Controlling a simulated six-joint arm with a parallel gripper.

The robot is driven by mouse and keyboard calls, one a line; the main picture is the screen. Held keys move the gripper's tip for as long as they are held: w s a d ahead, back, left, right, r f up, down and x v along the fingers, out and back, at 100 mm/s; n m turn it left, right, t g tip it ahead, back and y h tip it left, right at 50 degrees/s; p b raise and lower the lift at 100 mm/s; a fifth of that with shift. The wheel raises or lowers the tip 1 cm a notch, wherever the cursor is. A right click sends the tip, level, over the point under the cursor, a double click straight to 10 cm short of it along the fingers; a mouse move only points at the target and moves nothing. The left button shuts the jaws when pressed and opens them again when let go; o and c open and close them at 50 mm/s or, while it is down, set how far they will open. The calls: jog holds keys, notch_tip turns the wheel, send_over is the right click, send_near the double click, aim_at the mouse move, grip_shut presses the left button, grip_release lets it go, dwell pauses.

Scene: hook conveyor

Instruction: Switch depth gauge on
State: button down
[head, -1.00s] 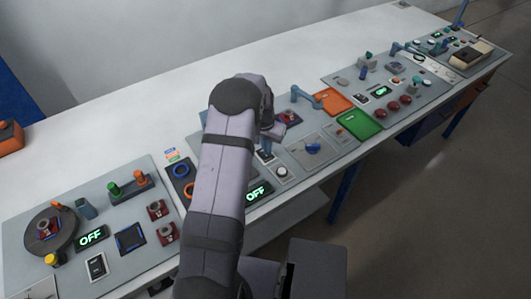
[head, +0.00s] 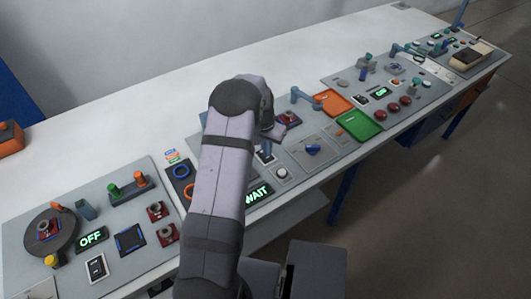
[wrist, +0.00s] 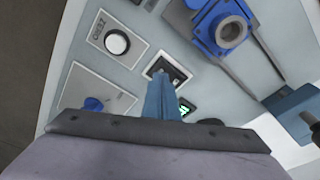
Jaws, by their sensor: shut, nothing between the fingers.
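In the wrist view my gripper (wrist: 162,84) has its blue fingers together, with nothing between them. The tips are over a small black rocker switch (wrist: 176,68) on a pale plate and hide part of it. Whether they touch it I cannot tell. Just beyond, a green-lit display (wrist: 186,106) shows partly behind the fingers. In the head view a display (head: 258,193) reads WAIT in green, partly behind my arm. No label for the depth gauge is readable. A blue device with a grey ring and two long prongs (wrist: 226,32) lies to the upper right of the switch.
A white round button (wrist: 117,42) and a blue knob (wrist: 94,104) sit left of the switch. Orange (head: 333,102) and green (head: 359,125) trays lie further right along the bench. Another panel's display (head: 92,239) reads OFF. My arm covers the middle of the bench.

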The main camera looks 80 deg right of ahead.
aim_at(267, 158)
notch_tip(267, 158, up, 6)
jog(key=p, duration=0.3)
jog(key=shift+p, duration=0.3)
dwell(0.5)
jog(key=a+f+n+y, duration=0.1)
jog(key=a, duration=0.2)
jog(key=a+f, duration=0.2)
jog(key=a, duration=0.1)
jog(key=a+f+n+y, duration=0.1)
jog(key=a, duration=0.2)
jog(key=shift+a+f+n+y, duration=0.2)
jog(key=shift+f+n+y, duration=0.1)
jog(key=shift+f, duration=0.1)
jog(key=shift+n+y, duration=0.4)
jog(key=shift+y, duration=0.4)
jog(key=a, duration=0.7)
jog(key=shift+w+a, duration=0.15)
jog(key=shift+a, duration=0.15)
jog(key=w+a+r+n, duration=0.5)
jog(key=w+a+n, duration=0.1)
jog(key=a, duration=0.6)
jog(key=w+a+r+n+h, duration=0.1)
jog(key=w+a+r+n, duration=0.4)
jog(key=a, duration=0.7)
jog(key=w+a+r+n+h, duration=0.1)
jog(key=w+a+r+n, duration=0.4)
jog(key=w+a, duration=0.4)
jog(key=a+n, duration=0.1)
jog(key=a, duration=0.2)
jog(key=shift+w+a+n, duration=0.3)
